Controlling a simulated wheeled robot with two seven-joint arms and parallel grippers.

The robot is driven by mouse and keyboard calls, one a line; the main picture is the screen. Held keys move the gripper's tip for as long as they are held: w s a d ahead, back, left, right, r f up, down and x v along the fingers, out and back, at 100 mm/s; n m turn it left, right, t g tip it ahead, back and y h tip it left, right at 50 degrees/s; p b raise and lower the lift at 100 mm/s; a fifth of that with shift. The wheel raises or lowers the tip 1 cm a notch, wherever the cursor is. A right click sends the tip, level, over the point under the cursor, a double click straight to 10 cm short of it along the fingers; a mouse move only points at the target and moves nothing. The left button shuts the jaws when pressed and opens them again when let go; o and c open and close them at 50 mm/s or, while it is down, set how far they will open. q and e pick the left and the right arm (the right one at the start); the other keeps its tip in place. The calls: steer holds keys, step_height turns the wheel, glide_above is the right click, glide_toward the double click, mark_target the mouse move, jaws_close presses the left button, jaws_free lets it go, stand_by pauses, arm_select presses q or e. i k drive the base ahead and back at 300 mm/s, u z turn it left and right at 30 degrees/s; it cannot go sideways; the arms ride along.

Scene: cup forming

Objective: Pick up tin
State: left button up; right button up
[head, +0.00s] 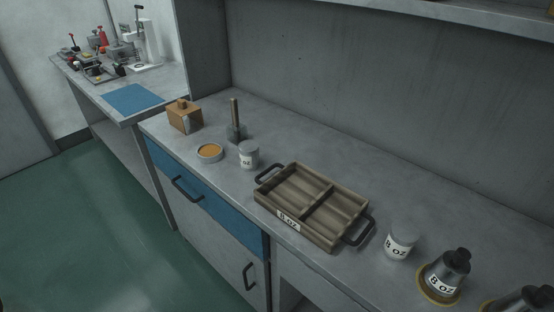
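Neither of my grippers shows in the head view. A shallow round tin (209,153) with an orange-brown content stands near the front edge of the grey counter, left of centre. A small pale cylinder (249,155) with a partly readable "oz" label stands upright just right of it. A larger pale cylinder (400,245) labelled "8 oz" stands upright right of the tray. I cannot tell which of these the task calls the tin.
A two-section tray (326,202) with black handles and an "8 oz" label lies mid-counter. Dark metal pieces (446,274) on yellow bases stand at lower right. A wooden box (184,117) and an upright-handled tool (236,124) stand behind. A blue mat (132,99) lies on the far bench.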

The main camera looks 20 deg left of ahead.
mark_target(248, 150)
steer(key=z, duration=2.5)
steer(key=k, duration=2.1)
steer(key=u, duration=1.85)
